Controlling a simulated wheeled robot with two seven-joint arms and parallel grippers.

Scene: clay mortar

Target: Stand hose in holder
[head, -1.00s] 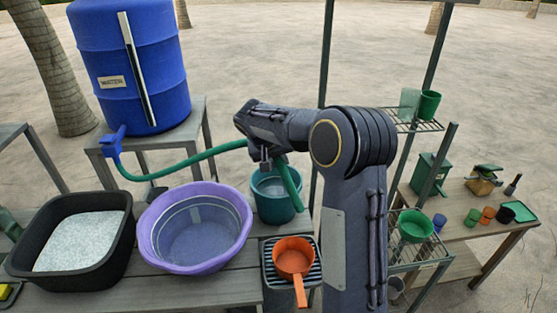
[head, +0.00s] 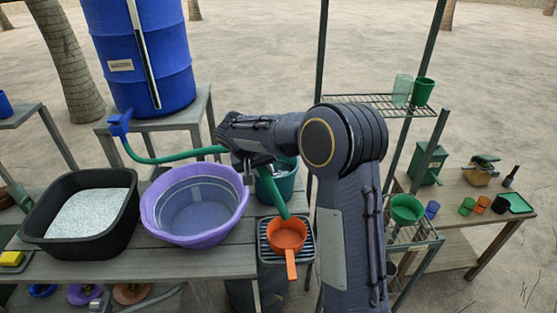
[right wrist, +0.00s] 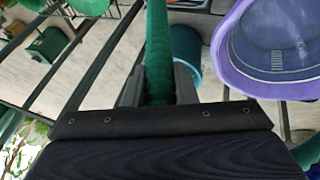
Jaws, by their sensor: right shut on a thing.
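The green hose (head: 180,157) runs from the tap of the blue water barrel (head: 150,80) to my right gripper (head: 249,178). The gripper is shut on the hose, and the hose's free end slants down in front of the teal bucket (head: 266,187), ending near the orange dipper (head: 287,234). In the right wrist view the hose (right wrist: 159,50) stands between the two fingers (right wrist: 158,88). Part of the hose is hidden behind the gripper. I cannot pick out a holder with certainty. My left gripper is out of view.
A purple basin (head: 150,215) and a black tub (head: 127,215) of pale grains stand on the bench left of the gripper. The orange dipper rests on a slatted rack (head: 308,240). A wire shelf (head: 365,103) and a side table (head: 480,232) stand at right.

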